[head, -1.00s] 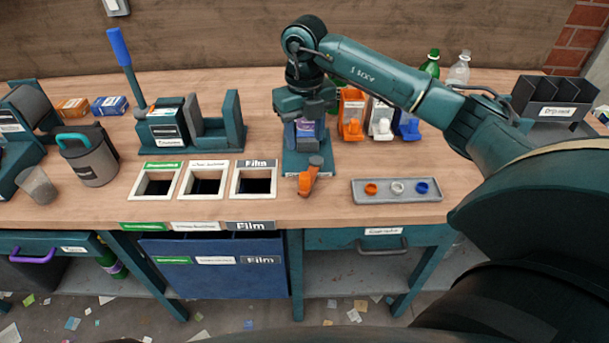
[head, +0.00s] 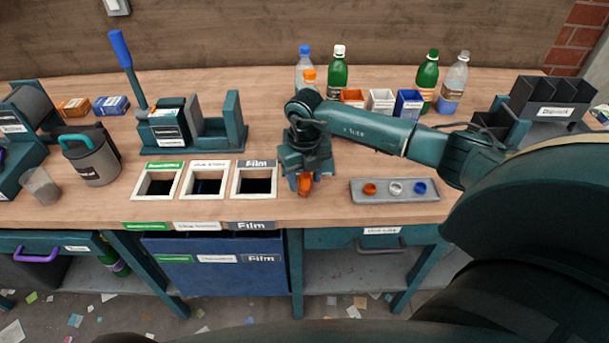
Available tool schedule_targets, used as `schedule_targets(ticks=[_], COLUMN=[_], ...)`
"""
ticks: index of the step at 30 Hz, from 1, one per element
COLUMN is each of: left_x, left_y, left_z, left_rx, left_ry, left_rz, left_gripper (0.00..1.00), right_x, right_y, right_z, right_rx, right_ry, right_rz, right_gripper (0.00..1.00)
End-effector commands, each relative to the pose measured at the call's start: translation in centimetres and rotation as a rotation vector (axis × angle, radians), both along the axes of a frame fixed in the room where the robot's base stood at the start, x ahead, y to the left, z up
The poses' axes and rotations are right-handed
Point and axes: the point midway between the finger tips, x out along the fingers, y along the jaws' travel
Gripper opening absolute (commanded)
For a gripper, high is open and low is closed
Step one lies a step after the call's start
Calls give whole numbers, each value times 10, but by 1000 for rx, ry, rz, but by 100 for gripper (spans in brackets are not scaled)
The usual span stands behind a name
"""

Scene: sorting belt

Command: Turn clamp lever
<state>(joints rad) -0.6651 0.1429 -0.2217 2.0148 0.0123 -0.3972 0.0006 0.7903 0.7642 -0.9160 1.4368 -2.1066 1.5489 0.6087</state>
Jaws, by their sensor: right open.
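The orange clamp lever (head: 304,184) shows at the front of the table, just right of the Film opening. My right gripper (head: 305,178) points down directly over it, with its fingers at or around the lever; whether they touch it cannot be told. The gripper is open. The clamp's teal base and the item on it are hidden behind my right gripper and wrist. My left gripper is not in view.
Left of the clamp are three labelled openings (head: 204,192) in the tabletop. Right of it lies a grey tray (head: 433,189) with three coloured rings. Behind stand small bins (head: 381,99) and several bottles (head: 339,72). A press with a blue handle (head: 121,49) stands left.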

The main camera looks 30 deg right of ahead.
Motion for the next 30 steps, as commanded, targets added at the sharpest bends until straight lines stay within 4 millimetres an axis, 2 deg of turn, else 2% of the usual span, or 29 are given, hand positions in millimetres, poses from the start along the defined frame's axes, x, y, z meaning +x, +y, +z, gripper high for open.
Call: schedule_targets(ticks=[3, 20, 30], left_x=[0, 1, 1], left_y=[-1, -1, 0], left_z=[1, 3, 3], left_rx=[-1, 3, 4], left_ry=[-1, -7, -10], left_rz=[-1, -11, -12], left_gripper=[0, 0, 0], right_x=[0, 0, 1], right_y=[0, 0, 1], right_z=[0, 0, 0], right_rx=[0, 1, 1], right_ry=[0, 0, 0], right_rz=[0, 0, -3], right_gripper=[46, 0, 0])
